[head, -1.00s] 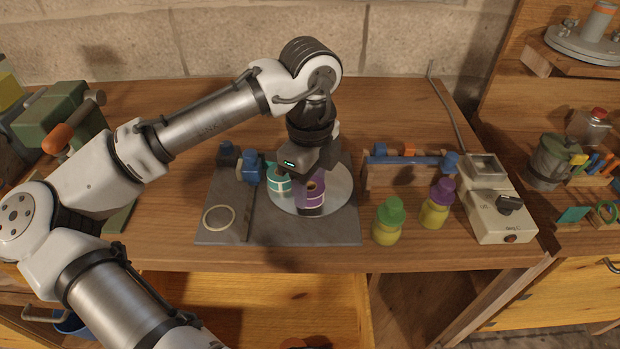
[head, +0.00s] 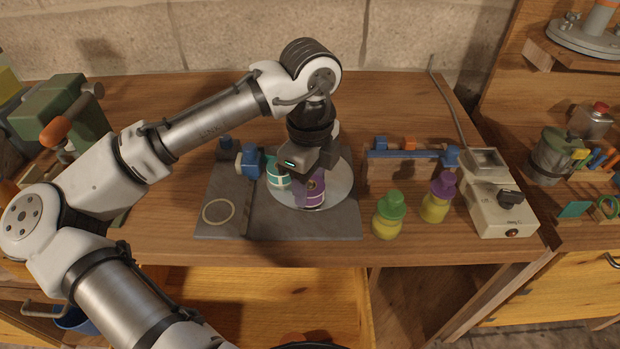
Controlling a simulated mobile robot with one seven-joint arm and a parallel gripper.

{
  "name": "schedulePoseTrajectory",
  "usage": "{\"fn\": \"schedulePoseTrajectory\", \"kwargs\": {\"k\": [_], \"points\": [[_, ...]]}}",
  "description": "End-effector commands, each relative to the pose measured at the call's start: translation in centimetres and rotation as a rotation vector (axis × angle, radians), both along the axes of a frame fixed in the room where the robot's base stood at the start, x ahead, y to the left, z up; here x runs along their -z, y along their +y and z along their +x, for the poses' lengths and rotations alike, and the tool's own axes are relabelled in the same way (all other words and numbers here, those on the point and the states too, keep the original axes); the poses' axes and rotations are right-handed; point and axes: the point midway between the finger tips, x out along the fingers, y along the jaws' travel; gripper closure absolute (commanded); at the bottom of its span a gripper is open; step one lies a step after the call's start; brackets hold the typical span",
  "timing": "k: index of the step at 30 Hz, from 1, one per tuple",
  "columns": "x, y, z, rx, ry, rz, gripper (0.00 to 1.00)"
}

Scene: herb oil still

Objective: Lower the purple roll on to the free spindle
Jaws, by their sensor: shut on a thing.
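The purple roll (head: 315,194) is upright over the round pale disc (head: 338,193) on the grey base plate. My gripper (head: 316,176) is shut on it from above. A teal roll (head: 278,176) stands on the disc just left of the purple roll, very close to it. The free spindle cannot be made out; the roll and gripper hide that part of the disc. I cannot tell whether the purple roll touches the disc.
A blue fitting (head: 249,162) stands left of the teal roll. A green-capped bottle (head: 389,215) and a purple-capped bottle (head: 438,197) stand to the right, before a blue-railed rack (head: 400,155). The grey plate (head: 300,226) is clear in front.

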Motion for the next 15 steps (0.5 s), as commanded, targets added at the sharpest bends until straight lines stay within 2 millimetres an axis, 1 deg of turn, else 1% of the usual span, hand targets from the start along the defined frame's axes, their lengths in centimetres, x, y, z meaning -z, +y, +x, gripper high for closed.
{"fn": "schedulePoseTrajectory", "kwargs": {"k": [11,12,15], "points": [[0.61,-0.02,0.0,0.0,0.0,0.0,0.75],[0.63,-0.01,0.0,0.0,0.0,0.0,0.51],[0.6,-0.01,0.01,0.0,0.0,0.001,0.38]]}}
